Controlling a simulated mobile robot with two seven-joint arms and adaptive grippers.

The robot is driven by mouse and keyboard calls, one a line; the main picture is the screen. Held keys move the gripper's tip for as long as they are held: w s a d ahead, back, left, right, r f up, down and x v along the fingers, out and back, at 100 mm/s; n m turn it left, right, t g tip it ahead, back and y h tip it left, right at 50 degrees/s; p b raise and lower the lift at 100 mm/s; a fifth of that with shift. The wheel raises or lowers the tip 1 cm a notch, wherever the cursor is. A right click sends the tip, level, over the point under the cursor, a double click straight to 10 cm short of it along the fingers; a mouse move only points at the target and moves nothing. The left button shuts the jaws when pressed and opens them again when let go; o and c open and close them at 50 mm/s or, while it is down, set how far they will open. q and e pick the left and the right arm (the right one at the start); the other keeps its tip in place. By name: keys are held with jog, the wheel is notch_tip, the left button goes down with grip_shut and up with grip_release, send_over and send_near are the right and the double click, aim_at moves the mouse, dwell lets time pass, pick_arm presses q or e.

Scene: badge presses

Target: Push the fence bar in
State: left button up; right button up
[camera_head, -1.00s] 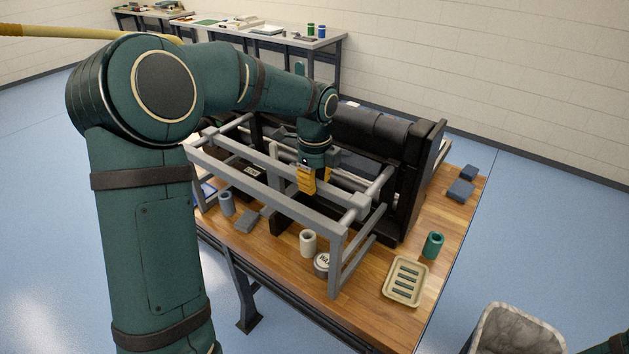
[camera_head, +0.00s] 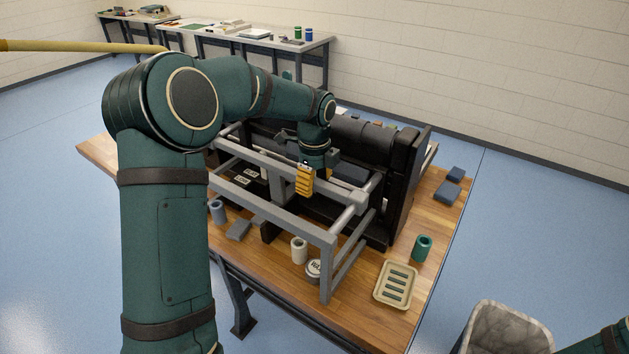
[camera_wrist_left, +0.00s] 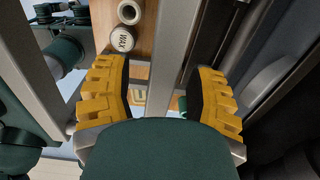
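The grey fence bar (camera_head: 258,158) runs across the press frame, behind and parallel to the fixed front rail (camera_head: 275,208). Its right end block sits on a round guide rod (camera_head: 344,219). My left gripper (camera_head: 305,180) reaches down over the bar, one yellow finger showing on its front side. In the left wrist view the bar (camera_wrist_left: 175,45) passes between the two spread fingers of this gripper (camera_wrist_left: 160,80), with a gap on both sides. The right gripper is out of view; only a bit of my right arm shows at the lower right.
The black press body (camera_head: 403,185) stands behind the bar. On the wooden table (camera_head: 355,310) are a tan tray (camera_head: 396,285), a green cup (camera_head: 422,248), a cream cup (camera_head: 299,250), a lidded tin (camera_head: 314,270) and blue blocks (camera_head: 447,191). A bin (camera_head: 508,325) stands at the lower right.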

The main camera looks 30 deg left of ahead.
pick_arm(q)
notch_tip(320, 180, up, 12)
dwell(0.6)
